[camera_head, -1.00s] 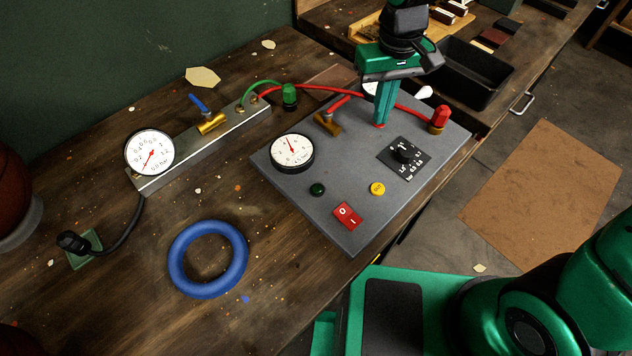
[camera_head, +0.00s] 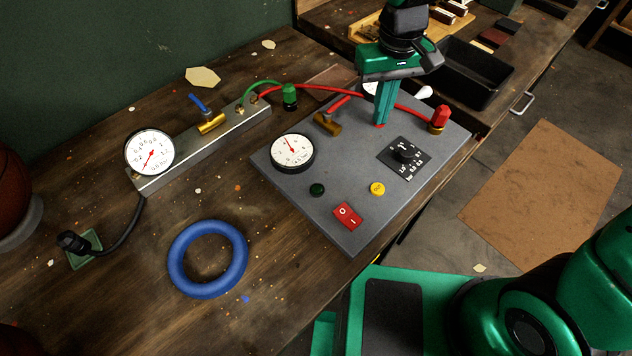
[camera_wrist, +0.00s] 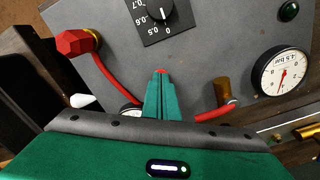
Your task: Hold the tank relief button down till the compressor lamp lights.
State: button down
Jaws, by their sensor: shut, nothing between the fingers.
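My gripper (camera_head: 380,124) is shut and points down onto the grey panel (camera_head: 345,235), its fingertips at a small red button (camera_wrist: 161,72). The fingers hide most of the button, so how far it is pressed cannot be told. In the head view only a red edge shows at the tips. A dark green round lamp (camera_head: 317,190) on the panel looks unlit; it also shows in the wrist view (camera_wrist: 289,11). The panel's round gauge (camera_head: 292,151) has its needle slightly left of upright. A red rocker switch (camera_head: 347,216) and a yellow button (camera_head: 377,189) sit near the front.
A black dial (camera_head: 404,153) and a red-capped fitting (camera_head: 439,119) are right of my gripper. Red hose and a brass valve (camera_head: 327,124) lie close to the left. A second gauge (camera_head: 149,152) and a blue ring (camera_head: 208,259) are farther left on the bench.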

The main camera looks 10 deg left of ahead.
dwell(0.4)
jog(key=shift+r, duration=3)
